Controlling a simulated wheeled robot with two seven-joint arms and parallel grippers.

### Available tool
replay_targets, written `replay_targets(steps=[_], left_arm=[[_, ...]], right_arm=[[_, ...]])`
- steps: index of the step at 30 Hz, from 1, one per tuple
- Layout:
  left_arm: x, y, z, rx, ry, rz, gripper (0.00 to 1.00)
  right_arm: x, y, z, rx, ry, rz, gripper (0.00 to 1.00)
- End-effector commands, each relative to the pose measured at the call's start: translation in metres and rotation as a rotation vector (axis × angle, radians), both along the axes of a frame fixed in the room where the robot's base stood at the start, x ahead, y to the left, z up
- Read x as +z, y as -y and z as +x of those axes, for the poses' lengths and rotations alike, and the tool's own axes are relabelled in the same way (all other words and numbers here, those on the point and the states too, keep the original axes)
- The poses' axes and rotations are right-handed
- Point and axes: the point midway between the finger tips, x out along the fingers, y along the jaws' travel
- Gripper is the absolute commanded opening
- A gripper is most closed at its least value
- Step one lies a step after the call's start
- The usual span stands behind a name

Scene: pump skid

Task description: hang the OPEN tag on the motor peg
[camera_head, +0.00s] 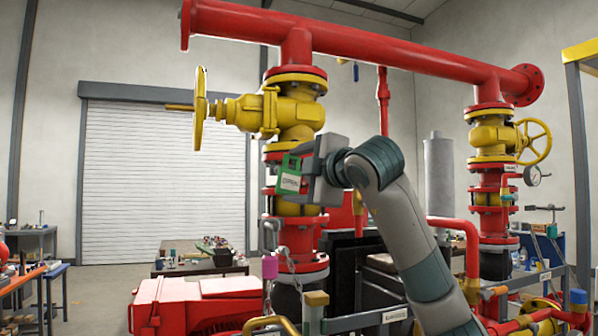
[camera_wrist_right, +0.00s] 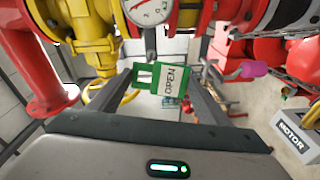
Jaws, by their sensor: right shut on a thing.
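My right gripper (camera_head: 306,172) is raised in front of the red and yellow pipe column, shut on the green OPEN tag (camera_head: 290,176). The tag has a white label reading OPEN and shows between the fingers in the right wrist view (camera_wrist_right: 173,80). A white MOTOR label (camera_wrist_right: 292,135) is at the lower right of the right wrist view, apart from the tag. I cannot clearly make out the motor peg. A pink-ended piece (camera_wrist_right: 252,69) stands out near the label side; a pink cylinder (camera_head: 270,267) also shows below the gripper in the head view. My left gripper is not in view.
A yellow valve with handwheel (camera_head: 200,107) is above left of the right gripper. A red machine housing (camera_head: 190,303) is at the lower left. A dial gauge (camera_wrist_right: 150,10) sits close ahead in the wrist view. A workbench (camera_head: 200,268) stands behind.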

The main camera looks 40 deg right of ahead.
Motion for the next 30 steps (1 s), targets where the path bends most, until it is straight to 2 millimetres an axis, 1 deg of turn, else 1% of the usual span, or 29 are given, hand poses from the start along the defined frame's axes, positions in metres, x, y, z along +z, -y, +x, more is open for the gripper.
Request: replay_targets(steps=[9,15,30], left_arm=[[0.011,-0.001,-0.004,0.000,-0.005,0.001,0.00],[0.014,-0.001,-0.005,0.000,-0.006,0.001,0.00],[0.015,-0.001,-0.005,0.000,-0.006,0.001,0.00]], right_arm=[[0.000,0.004,0.018,-0.001,-0.001,0.001,0.49],[-0.001,0.006,0.025,-0.001,-0.001,0.000,0.49],[-0.002,0.007,0.028,0.000,0.001,0.000,0.49]])
